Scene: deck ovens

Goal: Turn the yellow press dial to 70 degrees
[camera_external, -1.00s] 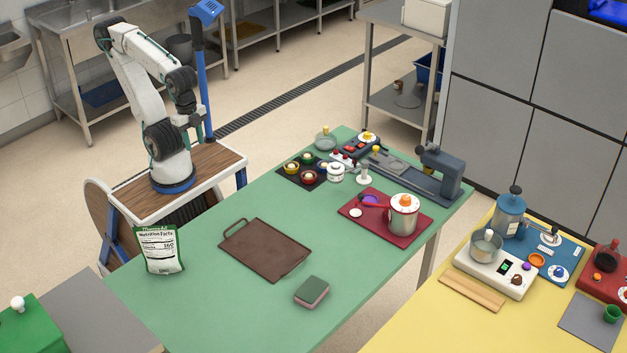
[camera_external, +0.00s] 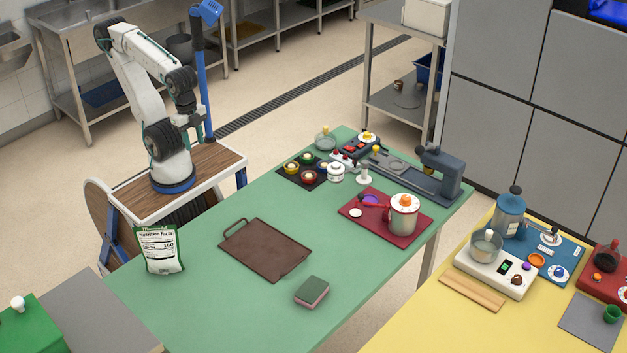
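A round white dial with a yellow centre (camera_external: 367,137) sits at the far edge of the green table, beside a dark unit with red parts. A small yellow knob (camera_external: 376,149) stands just in front of it. The dark blue-grey press (camera_external: 440,168) stands at the table's far right corner, with its long base reaching left toward these knobs. The dial's markings and angle are too small to read. My gripper (camera_external: 190,121) hangs over my wooden-topped base, well left of the dial and touching nothing on the table. Its fingers are too small and dark to tell their opening.
A dark mat with several small pots (camera_external: 303,171), a white lidded jar (camera_external: 336,173) and a red board (camera_external: 352,222) with a large pot (camera_external: 403,215) stand near the press.

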